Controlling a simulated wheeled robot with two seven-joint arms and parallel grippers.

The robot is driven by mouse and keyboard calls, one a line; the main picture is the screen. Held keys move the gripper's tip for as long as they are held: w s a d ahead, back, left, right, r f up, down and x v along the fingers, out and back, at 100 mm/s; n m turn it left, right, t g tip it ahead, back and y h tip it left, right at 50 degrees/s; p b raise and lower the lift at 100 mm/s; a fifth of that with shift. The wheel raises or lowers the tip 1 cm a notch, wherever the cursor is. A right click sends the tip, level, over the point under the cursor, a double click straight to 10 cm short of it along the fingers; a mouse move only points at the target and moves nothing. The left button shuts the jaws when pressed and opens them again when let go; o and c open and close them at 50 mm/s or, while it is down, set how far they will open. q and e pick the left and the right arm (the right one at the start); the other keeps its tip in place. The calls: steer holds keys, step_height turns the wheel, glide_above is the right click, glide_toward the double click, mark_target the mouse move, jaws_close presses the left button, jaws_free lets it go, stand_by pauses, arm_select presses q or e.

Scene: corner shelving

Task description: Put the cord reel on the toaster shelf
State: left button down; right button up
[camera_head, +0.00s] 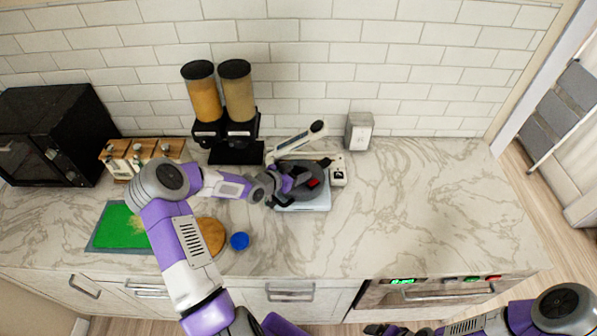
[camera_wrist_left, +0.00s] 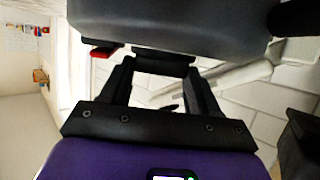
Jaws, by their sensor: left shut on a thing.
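The cord reel (camera_head: 313,187) is a dark grey round body with a red part, over a white device on the counter. In the left wrist view the reel (camera_wrist_left: 170,18) fills the top of the picture, with the red part at its left. My left gripper (camera_head: 285,184) is shut on the reel at its left side. In the wrist view its two black fingers (camera_wrist_left: 163,68) close on a dark part under the body. I cannot tell whether the reel touches the device below. My right gripper (camera_head: 385,329) shows only partly at the bottom edge. I cannot make out a toaster shelf.
The white device (camera_head: 338,170) has a raised arm. Behind it stand a twin dispenser (camera_head: 225,130) and a silver box (camera_head: 359,131). A black microwave (camera_head: 60,135), green board (camera_head: 118,228), round wooden board (camera_head: 211,235) and blue lid (camera_head: 239,240) lie left. The counter's right is clear.

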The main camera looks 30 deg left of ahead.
arm_select(q)
step_height(320, 180, up, 7)
steer(key=shift+w+d+r, duration=0.1)
steer(key=shift+w, duration=0.05)
steer(key=s+d+p, duration=0.4)
steer(key=s+d, duration=0.1)
steer(key=s, duration=0.3)
steer(key=s+d+p, duration=0.4)
steer(key=s+d, duration=0.1)
steer(key=s, duration=0.3)
steer(key=shift+s+f, duration=0.25)
stand_by(0.3)
